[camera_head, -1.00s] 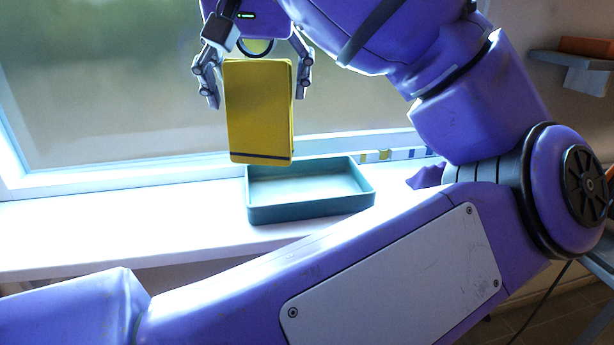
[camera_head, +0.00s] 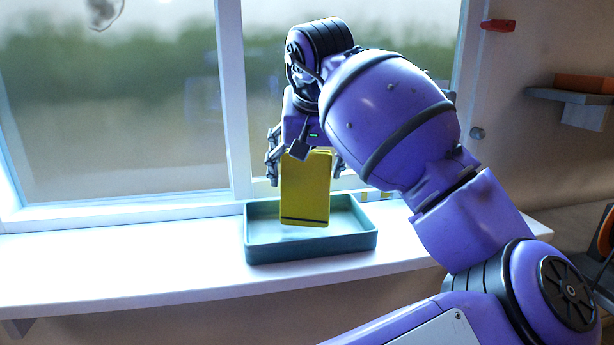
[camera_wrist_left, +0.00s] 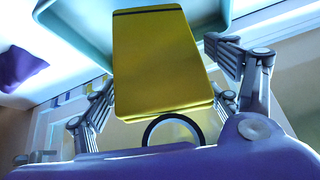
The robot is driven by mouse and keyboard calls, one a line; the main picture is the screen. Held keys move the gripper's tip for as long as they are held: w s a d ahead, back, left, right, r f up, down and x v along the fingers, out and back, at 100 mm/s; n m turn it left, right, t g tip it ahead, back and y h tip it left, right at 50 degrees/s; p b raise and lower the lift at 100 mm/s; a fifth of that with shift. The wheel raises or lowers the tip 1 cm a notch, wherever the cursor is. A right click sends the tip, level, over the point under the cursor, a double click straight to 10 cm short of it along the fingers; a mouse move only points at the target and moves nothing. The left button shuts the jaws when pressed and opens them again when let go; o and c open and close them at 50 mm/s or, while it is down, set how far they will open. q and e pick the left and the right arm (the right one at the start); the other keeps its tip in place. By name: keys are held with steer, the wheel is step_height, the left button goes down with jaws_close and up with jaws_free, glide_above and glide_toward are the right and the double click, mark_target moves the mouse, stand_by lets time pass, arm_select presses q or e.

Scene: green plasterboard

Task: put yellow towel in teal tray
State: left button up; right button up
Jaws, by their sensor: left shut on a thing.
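The yellow towel (camera_head: 306,188) is a folded, upright rectangular slab with a dark stripe near its lower edge. My left gripper (camera_head: 305,176) is shut on its upper part, one finger at each side. The teal tray (camera_head: 312,244) is shallow and open, and sits on the white sill. The towel's lower edge is over the tray's interior; I cannot tell whether it touches the floor of the tray. In the left wrist view the towel (camera_wrist_left: 162,62) hangs between the fingers, with the tray's pale teal wall (camera_wrist_left: 70,37) beyond it. My right gripper is not in view.
The white windowsill (camera_head: 120,262) is clear to the left of the tray. The window (camera_head: 110,110) stands close behind it. A wall shelf (camera_head: 565,97) with an orange-brown object (camera_head: 585,83) is at the far right.

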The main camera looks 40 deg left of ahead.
arm_select(q)
steer(key=shift+f, duration=0.7)
steer(key=o, duration=1.2)
steer(key=shift+f, duration=0.1)
steer(key=shift+r, duration=0.3)
steer(key=p+v, duration=0.1)
steer(key=v, duration=1)
steer(key=shift+s+d+r+p, duration=0.15)
steer(key=shift+r+p, duration=0.15)
steer(key=shift+p, duration=0.1)
